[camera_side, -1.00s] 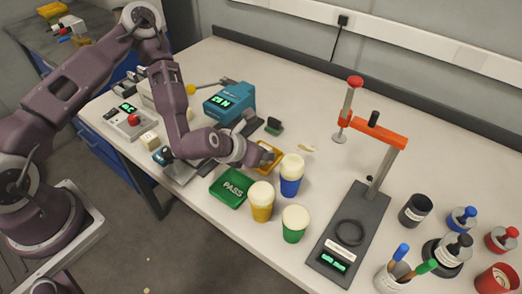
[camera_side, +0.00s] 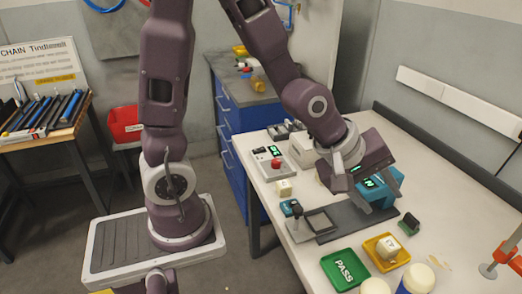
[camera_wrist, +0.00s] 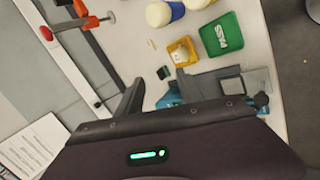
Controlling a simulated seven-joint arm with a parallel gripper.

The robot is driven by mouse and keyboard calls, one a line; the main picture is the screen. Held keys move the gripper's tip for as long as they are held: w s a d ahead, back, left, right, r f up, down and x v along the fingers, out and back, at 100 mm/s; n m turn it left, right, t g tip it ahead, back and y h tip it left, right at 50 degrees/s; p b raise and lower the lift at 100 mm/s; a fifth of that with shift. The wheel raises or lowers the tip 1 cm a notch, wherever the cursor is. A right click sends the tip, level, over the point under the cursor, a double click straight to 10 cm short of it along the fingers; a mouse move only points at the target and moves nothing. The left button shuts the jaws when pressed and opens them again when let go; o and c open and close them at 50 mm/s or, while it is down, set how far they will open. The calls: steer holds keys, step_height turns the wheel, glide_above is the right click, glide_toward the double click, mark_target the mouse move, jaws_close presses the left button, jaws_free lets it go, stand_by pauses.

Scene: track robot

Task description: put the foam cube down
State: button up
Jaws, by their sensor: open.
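A cream foam cube (camera_side: 388,246) sits inside the yellow tray (camera_side: 371,256) on the white bench. A similar pale cube (camera_side: 284,187) stands on the bench farther left, near the grey box. My gripper (camera_side: 371,186) is raised behind the yellow tray, in front of the teal device, with its fingers apart and nothing seen between them. In the wrist view, the cube (camera_wrist: 180,55) shows in the yellow tray (camera_wrist: 190,43), beyond the spread fingertips (camera_wrist: 160,90) and apart from them.
A green PASS tray (camera_side: 344,268) lies beside the yellow tray, with cups (camera_side: 419,277) nearby. The teal device (camera_side: 372,193), a grey plate (camera_side: 355,221) and a small dark green block (camera_side: 409,223) are close to my gripper.

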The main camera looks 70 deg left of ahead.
steer(key=s+a+r+m, duration=0.3)
steer(key=s+m, duration=0.1)
steer(key=s, duration=0.2)
steer(key=s+a+r+m+g+y, duration=0.1)
steer(key=s+a+r+m, duration=0.1)
steer(key=s+m, duration=0.3)
steer(key=s+a+r+m+g, duration=0.1)
steer(key=s+a+r+m, duration=0.2)
steer(key=s+m, duration=0.2)
steer(key=s, duration=0.3)
steer(key=shift+s+a+r+y, duration=0.3)
steer(key=shift+s+r+y, duration=0.1)
